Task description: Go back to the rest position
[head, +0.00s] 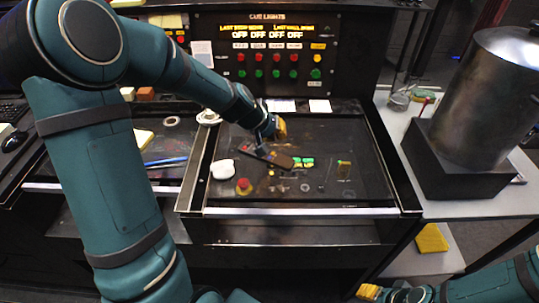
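My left arm comes in from the left and reaches over the black tray-like desk top (300,208). My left gripper (266,146) is low over its upper left part, close to a dark brown bar-like object (275,160). I cannot tell whether they touch, or whether the fingers are open or shut. My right arm is low at the bottom right. Its gripper (370,291) shows only in part at the bottom edge, with a yellow piece, and its fingers are unclear. The cue lights panel (272,55) with red and green buttons stands behind the desk.
A red button (243,186), a white round item (222,169) and green pieces (304,162) lie on the desk top. A large metal canister (490,95) stands on a black base at the right. A yellow sponge-like block (431,238) lies on a lower shelf.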

